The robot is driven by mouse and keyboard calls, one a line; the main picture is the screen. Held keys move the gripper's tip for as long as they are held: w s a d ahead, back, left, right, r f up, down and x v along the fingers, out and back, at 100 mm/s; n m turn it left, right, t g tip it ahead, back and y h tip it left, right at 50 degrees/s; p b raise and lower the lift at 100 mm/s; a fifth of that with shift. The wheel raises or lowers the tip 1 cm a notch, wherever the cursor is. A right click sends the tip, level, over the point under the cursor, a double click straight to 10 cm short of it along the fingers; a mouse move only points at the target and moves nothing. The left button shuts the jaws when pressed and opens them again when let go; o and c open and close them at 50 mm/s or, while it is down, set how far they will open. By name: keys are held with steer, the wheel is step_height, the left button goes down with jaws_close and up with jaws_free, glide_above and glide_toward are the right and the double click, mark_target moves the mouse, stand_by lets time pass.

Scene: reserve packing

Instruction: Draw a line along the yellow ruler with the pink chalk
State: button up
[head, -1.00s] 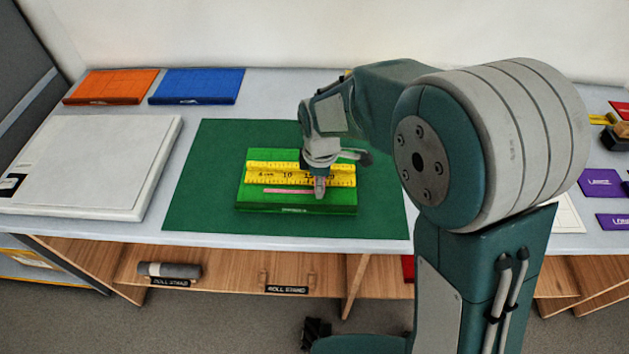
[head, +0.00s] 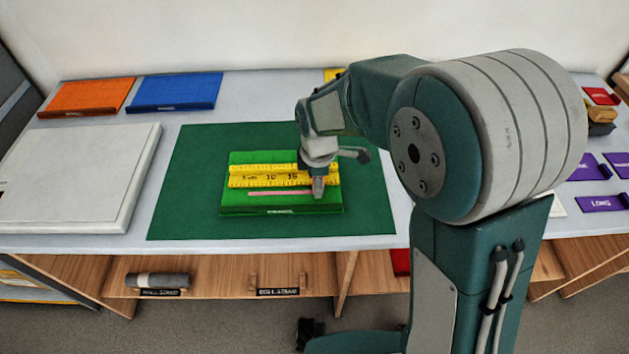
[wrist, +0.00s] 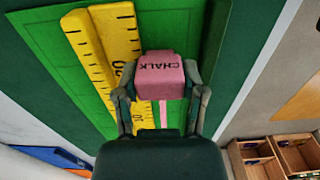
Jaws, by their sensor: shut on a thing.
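The yellow ruler (head: 270,175) lies on a bright green board (head: 240,207), which rests on a dark green mat (head: 180,215). A pink line (head: 275,193) runs on the board along the ruler's near edge. My gripper (head: 318,187) is low over the board at the right end of that line. In the wrist view, my gripper (wrist: 160,95) is shut on a pink block marked CHALK (wrist: 160,76). The ruler (wrist: 105,60) and part of the pink line (wrist: 163,113) also show there. The chalk's tip is hidden, so contact with the board cannot be told.
An orange board (head: 87,98) and a blue board (head: 176,92) lie at the back left. A white panel (head: 80,175) lies left of the mat. Purple labelled pieces (head: 603,201) lie at the right. Open wooden shelves (head: 220,280) are under the table.

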step_height(320, 180, up, 9)
steer(key=shift+r, duration=0.1)
stand_by(0.6)
stand_by(0.4)
